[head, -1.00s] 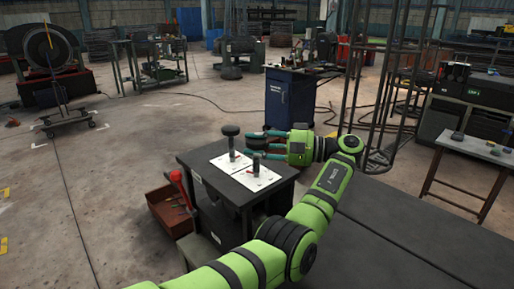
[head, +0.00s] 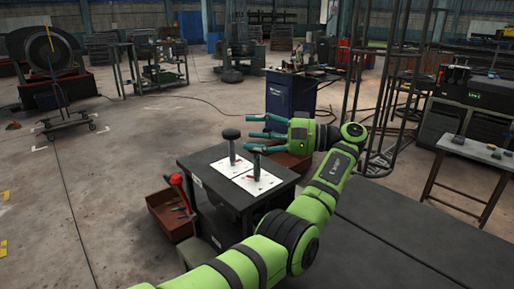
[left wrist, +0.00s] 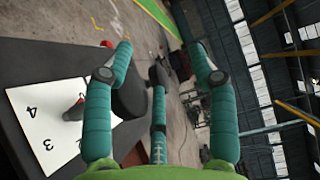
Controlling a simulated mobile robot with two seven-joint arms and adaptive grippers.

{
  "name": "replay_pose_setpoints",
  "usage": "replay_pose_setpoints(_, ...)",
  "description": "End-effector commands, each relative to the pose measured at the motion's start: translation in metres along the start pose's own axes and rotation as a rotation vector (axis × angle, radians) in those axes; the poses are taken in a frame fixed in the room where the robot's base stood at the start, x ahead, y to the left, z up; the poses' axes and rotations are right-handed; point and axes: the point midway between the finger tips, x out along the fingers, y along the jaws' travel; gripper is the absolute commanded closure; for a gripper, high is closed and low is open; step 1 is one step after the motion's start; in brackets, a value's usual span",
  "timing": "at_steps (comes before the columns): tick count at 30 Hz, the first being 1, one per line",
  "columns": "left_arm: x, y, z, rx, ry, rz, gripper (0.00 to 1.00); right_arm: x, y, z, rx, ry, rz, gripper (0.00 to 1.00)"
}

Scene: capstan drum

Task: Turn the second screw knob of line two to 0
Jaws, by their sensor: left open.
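Two dark screw knobs on posts stand on the small black table (head: 272,196): the far-left knob (head: 231,134) and the nearer knob (head: 257,150). Each rises from a white dial sheet; the nearer sheet (head: 258,181) has a small red mark at the post. My left gripper (head: 262,126) is open, its teal fingers pointing left, above and behind the nearer knob in the head view. In the left wrist view a dark round knob (left wrist: 131,95) shows between the fingers, beside a sheet (left wrist: 42,125) marked 3 and 4. I cannot tell whether they touch. My right gripper is out of view.
A red-brown bin (head: 170,213) with tools is left of the table, another (head: 291,164) behind it. A blue cabinet (head: 291,97) and a metal frame stand farther back. A dark flat surface (head: 390,245) lies at the front right. Open floor is on the left.

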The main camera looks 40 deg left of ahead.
Motion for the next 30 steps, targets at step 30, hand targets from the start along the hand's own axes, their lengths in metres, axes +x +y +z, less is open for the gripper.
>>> replay_pose_setpoints(30, 0.000, -0.058, 0.000, 0.005, -0.001, 0.002, 0.43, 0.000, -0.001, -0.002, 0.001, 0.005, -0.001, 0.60)
